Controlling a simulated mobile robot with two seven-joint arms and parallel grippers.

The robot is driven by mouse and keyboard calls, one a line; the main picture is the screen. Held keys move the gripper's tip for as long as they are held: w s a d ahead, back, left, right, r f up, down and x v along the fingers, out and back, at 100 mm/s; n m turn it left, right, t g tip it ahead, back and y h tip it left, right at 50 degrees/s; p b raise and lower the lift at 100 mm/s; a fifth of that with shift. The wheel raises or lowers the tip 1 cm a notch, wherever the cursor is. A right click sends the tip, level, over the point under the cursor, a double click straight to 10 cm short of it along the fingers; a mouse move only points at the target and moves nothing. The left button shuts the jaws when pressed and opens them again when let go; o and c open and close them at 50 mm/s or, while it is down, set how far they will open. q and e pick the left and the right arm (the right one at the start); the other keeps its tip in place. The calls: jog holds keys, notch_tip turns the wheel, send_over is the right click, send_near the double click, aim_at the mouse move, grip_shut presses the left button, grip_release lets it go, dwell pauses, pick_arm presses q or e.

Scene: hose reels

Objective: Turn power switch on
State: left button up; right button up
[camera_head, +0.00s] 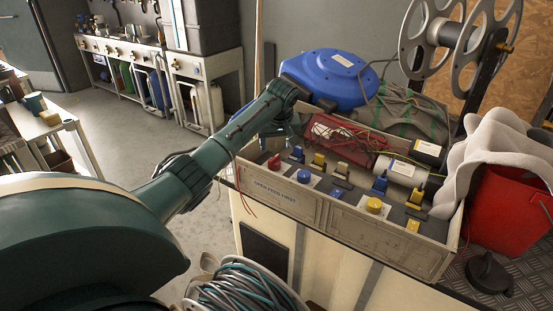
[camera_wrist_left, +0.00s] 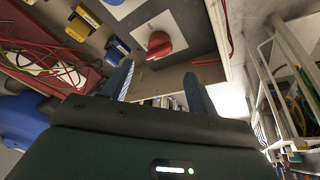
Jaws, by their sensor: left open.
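A control panel (camera_head: 322,190) in a grey metal box carries several switches, and no label that I can read says which is the power switch. A red rotary knob (camera_head: 274,162) sits on a white plate at its left end. In the left wrist view the red knob (camera_wrist_left: 158,45) is just beyond the fingertips. A blue round knob (camera_head: 304,176), a yellow round knob (camera_head: 374,205) and several blue and yellow levers sit farther right. My left gripper (camera_head: 290,132) is open and empty above the panel's left end; its two fingers (camera_wrist_left: 160,84) are apart. My right gripper is not visible.
Behind the switches lie a red box (camera_head: 345,133) and loose wires. A blue hose reel (camera_head: 330,78) stands behind the box, a metal reel (camera_head: 445,35) at the back right. A red bucket (camera_head: 510,205) with grey cloth is at right. A cable coil (camera_head: 245,290) sits in front.

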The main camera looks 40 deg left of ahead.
aim_at(275, 159)
pick_arm(q)
jog(key=b+x, duration=0.1)
jog(key=x, duration=0.7)
jog(key=shift+f+b, duration=0.15)
jog(key=shift+b, duration=0.15)
jog(key=shift+w+a+f, duration=0.1)
jog(key=shift+w+f, duration=0.1)
jog(key=shift+f, duration=0.3)
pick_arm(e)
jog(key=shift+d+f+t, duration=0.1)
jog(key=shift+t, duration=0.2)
pick_arm(q)
jog(key=c, duration=0.9)
jog(key=shift+c, duration=0.2)
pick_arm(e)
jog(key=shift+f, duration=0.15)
